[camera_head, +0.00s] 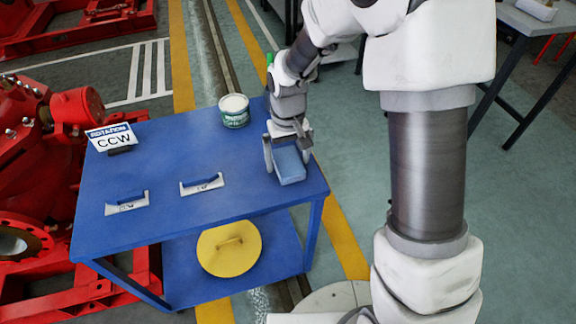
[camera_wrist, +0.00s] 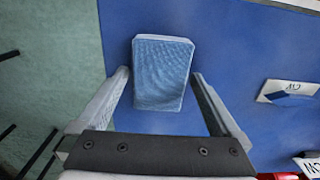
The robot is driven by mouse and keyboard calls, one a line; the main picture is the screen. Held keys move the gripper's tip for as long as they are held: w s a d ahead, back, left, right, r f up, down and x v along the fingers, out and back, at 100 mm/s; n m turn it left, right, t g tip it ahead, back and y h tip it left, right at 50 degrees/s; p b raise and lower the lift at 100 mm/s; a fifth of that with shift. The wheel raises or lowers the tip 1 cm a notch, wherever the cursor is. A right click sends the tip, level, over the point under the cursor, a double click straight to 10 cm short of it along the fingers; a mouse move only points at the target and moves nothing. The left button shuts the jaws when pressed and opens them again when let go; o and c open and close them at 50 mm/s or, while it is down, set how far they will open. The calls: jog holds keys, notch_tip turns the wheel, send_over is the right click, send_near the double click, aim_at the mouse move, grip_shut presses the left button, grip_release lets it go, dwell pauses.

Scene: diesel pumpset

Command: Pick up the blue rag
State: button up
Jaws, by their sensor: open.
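The blue rag (camera_head: 289,165) is a light blue folded block lying on the blue table (camera_head: 235,205) near its right edge. In the wrist view the rag (camera_wrist: 162,72) lies ahead of and partly between my fingers. My gripper (camera_head: 287,152) is open above the rag, with one finger on each side of it. In the wrist view my gripper (camera_wrist: 160,78) shows gaps between both fingers and the rag. I cannot tell how far the fingertips are above the tabletop.
A can (camera_head: 234,111) stands at the table's back edge. A yellow lid (camera_head: 229,249) is on the lower shelf. Red machinery (camera_head: 40,150) stands left of the table.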

aim_at(288, 160)
jog(key=shift+c, duration=0.2)
jog(key=c, duration=1.2)
jog(key=shift+o, duration=0.2)
jog(key=shift+r, duration=0.15)
jog(key=shift+r+p, duration=0.3)
jog(key=shift+r, duration=0.3)
notch_tip(288, 160, up, 3)
jog(key=shift+w+f+p, duration=0.1)
jog(key=shift+p, duration=0.55)
jog(key=s+d+r+p, duration=0.1)
jog(key=d+r+p, duration=0.2)
jog(key=d+r, duration=0.3)
jog(key=d, duration=0.5)
jog(key=shift+s+d+r, duration=0.25)
jog(key=shift+d+r, duration=0.1)
jog(key=shift+r, duration=0.05)
